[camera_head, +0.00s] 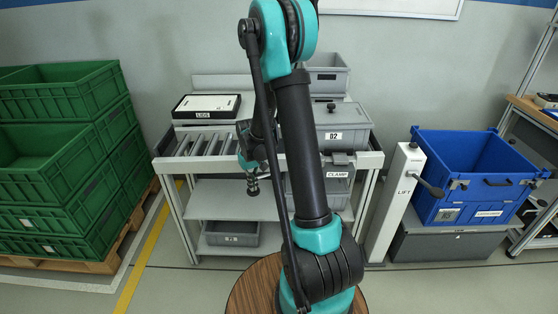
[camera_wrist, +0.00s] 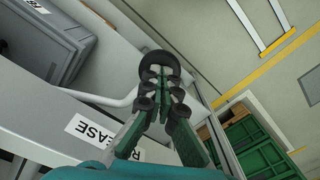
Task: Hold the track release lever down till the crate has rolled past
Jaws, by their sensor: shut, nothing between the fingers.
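The release lever shows in the wrist view as a pale bent rod (camera_wrist: 105,99) with a round black knob at its end, beside a label reading RELEASE (camera_wrist: 95,131). My gripper (camera_wrist: 162,75) is shut and empty, its fingertips at the knob and covering part of it; I cannot tell whether they press on it. In the head view my gripper (camera_head: 252,187) points down at the rack's front edge, and the lever cannot be made out there. The grey crate (camera_head: 342,136) marked 02 stands at the right of the roller track (camera_head: 205,143); it also shows in the wrist view (camera_wrist: 45,40).
A LIDS box (camera_head: 206,107) stands behind the rollers. A CLAMP sign (camera_head: 338,174) hangs at the rack's right. Green crates (camera_head: 55,150) on a pallet stand left, a LIFT post (camera_head: 402,195) and blue crate (camera_head: 475,180) right. A round wooden top (camera_head: 255,287) is in front.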

